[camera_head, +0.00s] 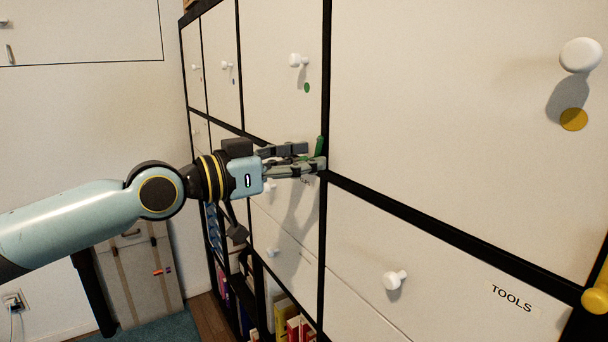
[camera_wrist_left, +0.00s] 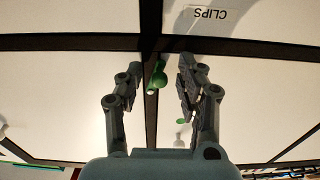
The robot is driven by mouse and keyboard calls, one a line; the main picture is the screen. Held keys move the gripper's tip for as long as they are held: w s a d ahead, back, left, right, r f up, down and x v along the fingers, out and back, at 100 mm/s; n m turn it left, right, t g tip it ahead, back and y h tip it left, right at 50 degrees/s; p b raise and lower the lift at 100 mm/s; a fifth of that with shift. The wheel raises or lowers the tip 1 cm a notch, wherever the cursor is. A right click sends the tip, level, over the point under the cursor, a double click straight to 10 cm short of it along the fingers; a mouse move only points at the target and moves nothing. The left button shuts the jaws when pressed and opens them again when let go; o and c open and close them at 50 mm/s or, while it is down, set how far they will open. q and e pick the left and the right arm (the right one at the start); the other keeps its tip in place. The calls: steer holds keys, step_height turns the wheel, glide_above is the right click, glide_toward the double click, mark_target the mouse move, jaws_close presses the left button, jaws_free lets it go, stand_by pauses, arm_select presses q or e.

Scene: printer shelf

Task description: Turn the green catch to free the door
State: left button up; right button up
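The green catch (camera_head: 320,146) is a small green bar on the black frame post beside a white door (camera_head: 275,30) that bears a green dot (camera_head: 307,88). My left gripper (camera_head: 315,156) reaches to the post at the catch. In the left wrist view, its two fingers (camera_wrist_left: 158,80) are apart. The green catch (camera_wrist_left: 157,77) shows between them, with a gap on each side, and looks tilted. Whether the fingertips are level with it in depth is hard to tell. The door looks closed. My right gripper is out of view.
The door's white knob (camera_head: 298,60) sticks out above the gripper. Other white doors and drawers fill the black-framed shelf. A yellow catch (camera_head: 597,298) sits at the lower right, with a yellow dot (camera_head: 573,119) on the large door. Books (camera_head: 296,328) stand below.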

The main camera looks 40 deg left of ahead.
arm_select(q)
steer(key=shift+w+d, duration=0.1)
steer(key=shift+w, duration=0.05)
jaws_close()
steer(key=n, duration=0.1)
steer(key=d+n, duration=0.1)
steer(key=n, duration=0.1)
steer(key=shift+p, duration=0.35)
steer(key=shift+s, duration=0.2)
